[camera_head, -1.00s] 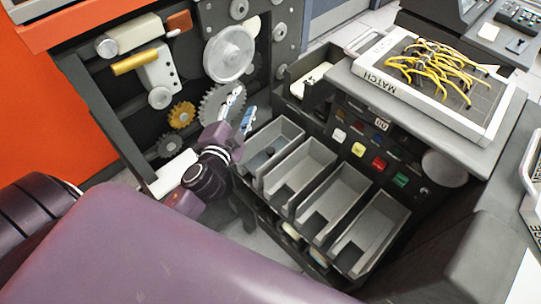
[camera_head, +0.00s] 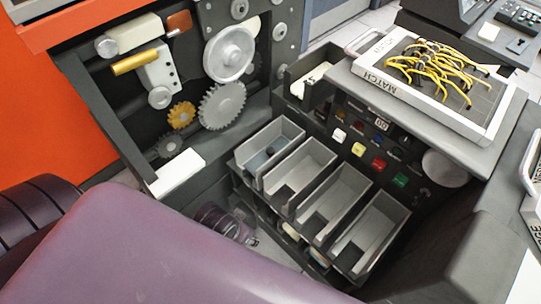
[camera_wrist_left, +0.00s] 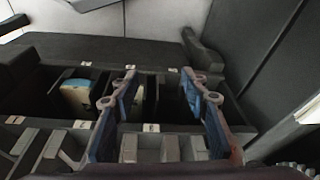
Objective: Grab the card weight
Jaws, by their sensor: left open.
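I cannot clearly identify the card weight. A small dark round piece (camera_head: 270,151) lies in the leftmost grey tray (camera_head: 290,125) in the head view, too small to name surely. My left arm (camera_head: 225,222) is low beside the trays in the head view, largely behind my purple body, and its fingertips cannot be made out there. In the left wrist view my left gripper (camera_wrist_left: 160,76) is open, with nothing between its blue-padded fingers. Beyond the fingers are dark slots, one holding a tan and blue piece (camera_wrist_left: 78,98). My right gripper is not in view.
Several grey trays stand in a row on the dark machine. A gear panel with a large toothed wheel (camera_head: 222,106) is at the left. A board with yellow wires (camera_head: 435,70) tops the machine. A white block (camera_head: 178,173) lies on the panel's lower ledge.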

